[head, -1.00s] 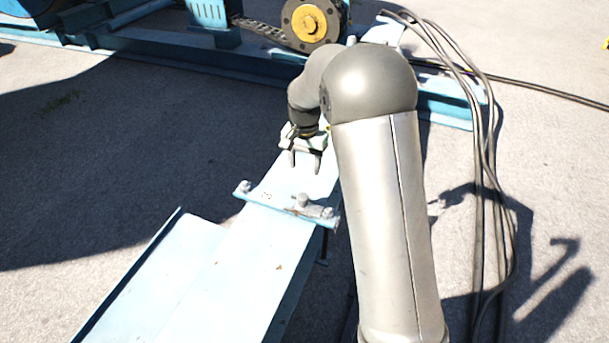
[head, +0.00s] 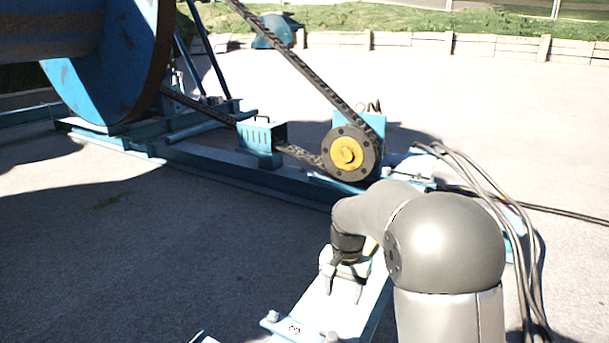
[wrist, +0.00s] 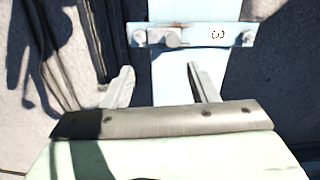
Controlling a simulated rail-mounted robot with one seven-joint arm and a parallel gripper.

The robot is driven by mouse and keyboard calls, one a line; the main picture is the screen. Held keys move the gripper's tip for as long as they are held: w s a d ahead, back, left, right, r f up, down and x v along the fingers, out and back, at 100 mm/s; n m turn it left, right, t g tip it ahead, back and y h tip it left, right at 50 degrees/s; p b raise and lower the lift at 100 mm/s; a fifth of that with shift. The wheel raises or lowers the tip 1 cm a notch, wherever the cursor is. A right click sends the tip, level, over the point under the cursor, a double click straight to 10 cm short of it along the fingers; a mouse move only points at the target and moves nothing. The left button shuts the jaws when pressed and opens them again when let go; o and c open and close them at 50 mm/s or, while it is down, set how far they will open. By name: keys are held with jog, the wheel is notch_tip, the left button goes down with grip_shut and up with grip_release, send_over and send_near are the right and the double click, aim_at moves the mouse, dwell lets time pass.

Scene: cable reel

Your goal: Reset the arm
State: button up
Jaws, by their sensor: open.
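My gripper (head: 344,293) is open and empty. In the head view it points down over the light blue beam (head: 325,318). In the wrist view its two fingers (wrist: 161,82) stand apart, with the beam (wrist: 172,82) showing between them. A bolted cross plate (wrist: 193,36) marked "3" lies across the beam ahead of the fingertips. My arm is bent, its elbow at the lower right of the head view.
A large blue cable reel (head: 110,70) stands at the upper left. A drive chain (head: 295,62) runs to a sprocket with a yellow hub (head: 347,152). Several loose cables (head: 500,205) hang right of my arm. Bare ground lies left of the beam.

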jog(key=s+d+r+n+p, duration=0.25)
jog(key=s+r+p, duration=0.65)
jog(key=s+r, duration=0.65)
jog(key=s+r+n+p, duration=0.3)
jog(key=s+p, duration=0.3)
jog(key=s, duration=0.7)
jog(key=shift+s+d+r, duration=0.2)
jog(key=shift+d+r, duration=0.15)
jog(key=shift+r, duration=0.2)
